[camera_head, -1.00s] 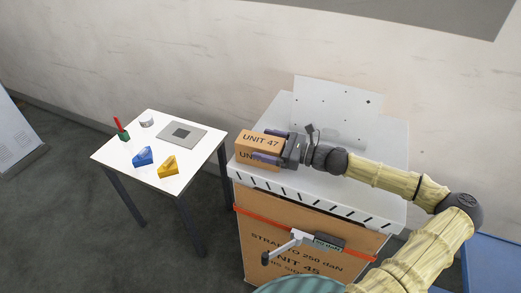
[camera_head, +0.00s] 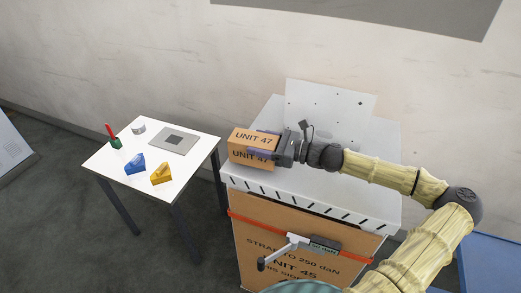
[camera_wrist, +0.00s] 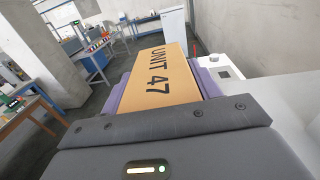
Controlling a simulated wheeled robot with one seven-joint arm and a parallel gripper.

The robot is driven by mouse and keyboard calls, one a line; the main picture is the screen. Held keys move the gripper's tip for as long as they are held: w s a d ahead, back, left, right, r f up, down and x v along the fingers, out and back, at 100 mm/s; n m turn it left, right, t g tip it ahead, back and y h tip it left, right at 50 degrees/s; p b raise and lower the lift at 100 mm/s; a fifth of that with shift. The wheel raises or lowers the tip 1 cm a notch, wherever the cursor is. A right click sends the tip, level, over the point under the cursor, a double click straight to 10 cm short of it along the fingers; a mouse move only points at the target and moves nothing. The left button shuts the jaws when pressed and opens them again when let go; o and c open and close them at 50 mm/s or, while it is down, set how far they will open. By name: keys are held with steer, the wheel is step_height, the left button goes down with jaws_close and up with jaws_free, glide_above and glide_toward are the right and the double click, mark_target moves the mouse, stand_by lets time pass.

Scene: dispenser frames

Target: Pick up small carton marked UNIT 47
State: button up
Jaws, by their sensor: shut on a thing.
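The small carton marked UNIT 47 (camera_head: 252,141) is a brown box with black lettering on its top and front faces. It is at the left end of the white-topped stand in the head view. My gripper (camera_head: 266,146) reaches it from the right and is shut on it, with purple fingers along its sides. In the wrist view the carton (camera_wrist: 158,76) lies between the two purple fingers, its UNIT 47 marking facing up. I cannot tell for certain whether its underside is clear of the stand top.
The white stand top (camera_head: 310,188) has a raised perforated back panel (camera_head: 328,112). Below is a large carton marked UNIT 45 (camera_head: 290,245) with an orange strap and a ratchet handle (camera_head: 282,248). A white side table (camera_head: 190,165) at left holds blue and yellow blocks.

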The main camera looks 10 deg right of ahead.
step_height(320, 180, up, 8)
steer(key=shift+f+b, duration=0.1)
steer(key=shift+b, duration=0.95)
steer(key=shift+f, duration=0.1)
